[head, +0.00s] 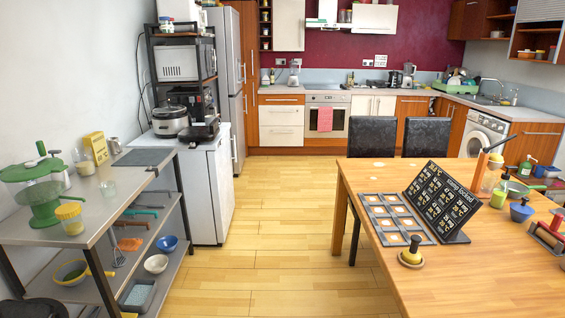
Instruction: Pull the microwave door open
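The microwave (177,62) is white with a grey door window. It stands on a shelf of the tall black rack (151,75) at the back left, well away from the camera. Its door appears closed, flush with the front. The door handle is too small to make out. Neither of my grippers shows in the head view, so I cannot see what they hold.
A rice cooker (170,121) stands on a white cabinet (213,185) below the microwave. A metal shelf table (110,190) with utensils is at left, and a wooden table (390,178) at right. Wooden floor (262,215) lies clear between them. The fridge (228,75) stands behind the rack.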

